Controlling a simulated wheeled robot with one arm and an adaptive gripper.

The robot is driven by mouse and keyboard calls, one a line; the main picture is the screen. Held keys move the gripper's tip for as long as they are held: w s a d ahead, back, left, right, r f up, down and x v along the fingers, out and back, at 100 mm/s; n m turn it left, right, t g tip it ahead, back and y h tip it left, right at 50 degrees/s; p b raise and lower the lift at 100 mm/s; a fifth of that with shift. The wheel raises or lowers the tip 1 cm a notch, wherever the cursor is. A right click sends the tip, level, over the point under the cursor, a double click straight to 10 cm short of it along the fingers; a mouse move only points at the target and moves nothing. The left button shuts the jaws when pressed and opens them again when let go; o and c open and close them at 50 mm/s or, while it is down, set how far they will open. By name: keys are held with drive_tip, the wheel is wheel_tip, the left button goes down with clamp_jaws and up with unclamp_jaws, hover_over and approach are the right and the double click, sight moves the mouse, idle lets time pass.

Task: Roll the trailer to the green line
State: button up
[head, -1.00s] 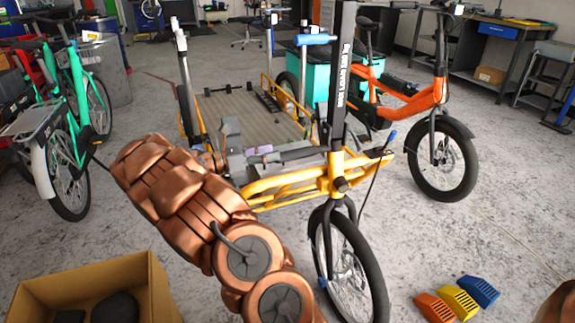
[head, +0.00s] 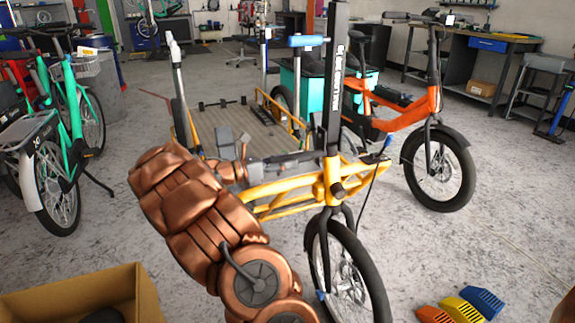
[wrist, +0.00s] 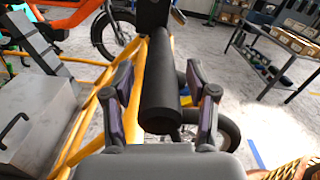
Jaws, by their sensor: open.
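The trailer is a yellow-framed cargo cycle with a flat wooden bed (head: 235,125), a black upright post (head: 336,100) and a front wheel (head: 350,270). The yellow frame (head: 285,190) also runs along the left of the wrist view (wrist: 90,112). My gripper (head: 305,157) is beside the post, partly hidden among dark parts. In the wrist view my gripper (wrist: 160,95) is open, its two fingers on either side of a thick black cylindrical bar (wrist: 160,90). Gaps show between fingers and bar. I see no green line in either view.
An orange bike (head: 410,110) stands right of the trailer. Green bikes (head: 75,110) stand at the left. A cardboard box (head: 145,295) and orange, yellow and blue blocks (head: 462,307) lie in front. A workbench (head: 500,45) is at the back right. Grey floor is open at the right.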

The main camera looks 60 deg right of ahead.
drive_tip(key=shift+s+d, duration=0.2)
drive_tip(key=shift+d, duration=0.1)
drive_tip(key=shift+c, duration=0.2)
clamp_jaws()
idle(0.3)
